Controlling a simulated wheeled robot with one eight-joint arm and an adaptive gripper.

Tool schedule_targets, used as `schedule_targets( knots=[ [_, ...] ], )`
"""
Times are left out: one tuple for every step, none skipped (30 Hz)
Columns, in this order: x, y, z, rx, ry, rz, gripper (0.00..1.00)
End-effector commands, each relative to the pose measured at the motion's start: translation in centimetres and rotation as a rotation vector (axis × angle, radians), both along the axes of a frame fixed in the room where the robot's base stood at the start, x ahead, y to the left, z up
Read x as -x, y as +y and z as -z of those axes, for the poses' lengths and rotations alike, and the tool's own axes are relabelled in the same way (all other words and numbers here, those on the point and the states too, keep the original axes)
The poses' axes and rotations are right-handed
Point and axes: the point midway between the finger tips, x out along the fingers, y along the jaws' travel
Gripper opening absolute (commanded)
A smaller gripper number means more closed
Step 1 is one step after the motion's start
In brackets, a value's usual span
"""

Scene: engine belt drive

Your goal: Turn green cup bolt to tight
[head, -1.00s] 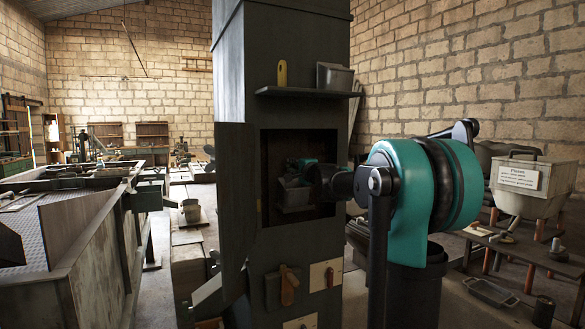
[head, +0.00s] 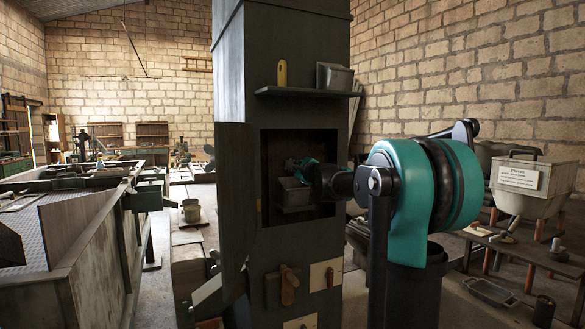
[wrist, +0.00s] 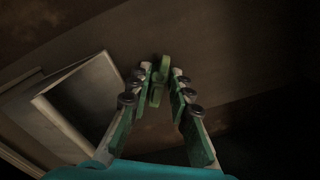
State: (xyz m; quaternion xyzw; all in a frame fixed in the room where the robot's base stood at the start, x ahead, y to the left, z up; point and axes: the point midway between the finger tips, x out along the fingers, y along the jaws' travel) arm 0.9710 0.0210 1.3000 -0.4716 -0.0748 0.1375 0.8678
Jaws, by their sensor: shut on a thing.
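The green cup bolt (wrist: 158,82) shows in the wrist view at the top middle, a small green piece against a dark brown wall. My gripper (wrist: 160,76) is shut on it, with the fingertips on either side of the green piece. In the head view my gripper (head: 300,166) reaches into the dark opening of the tall grey cabinet (head: 286,112). The bolt cannot be made out in the head view. How far the bolt is turned cannot be told.
A grey box (wrist: 85,95) is close to the left of my gripper in the wrist view. The opening's edges surround my forearm. A shelf (head: 310,91) with a yellow-handled tool (head: 282,72) and a metal tin (head: 334,77) is above; levers (head: 288,284) are below.

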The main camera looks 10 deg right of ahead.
Motion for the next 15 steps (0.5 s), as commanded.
schedule_targets(
  knots=[
    [0.03,-0.02,0.04,-0.04,0.013,0.0,0.0],
    [0.03,-0.02,0.04,-0.067,0.022,0.0,0.0],
    [0.04,-0.02,0.04,-0.103,0.033,0.0,0.0],
    [0.04,-0.02,0.04,-0.13,0.042,0.0,0.0],
    [0.04,-0.02,0.05,-0.157,0.051,0.0,0.0],
    [0.04,-0.02,0.05,-0.193,0.063,0.0,0.0],
    [0.04,-0.02,0.05,-0.221,0.072,0.0,0.0],
    [0.04,-0.02,0.05,-0.247,0.08,0.0,0.0],
    [0.04,-0.02,0.05,-0.283,0.092,0.0,0.0],
    [0.04,-0.02,0.05,-0.311,0.101,0.0,0.0],
    [0.03,-0.02,0.06,-0.338,0.11,0.0,0.0],
    [0.03,-0.02,0.06,-0.374,0.122,0.0,0.0],
    [0.03,-0.02,0.06,-0.401,0.13,0.0,0.0],
    [0.03,-0.02,0.06,-0.428,0.139,0.0,0.0],
    [0.03,-0.02,0.06,-0.464,0.151,0.0,0.0]
  ],
)
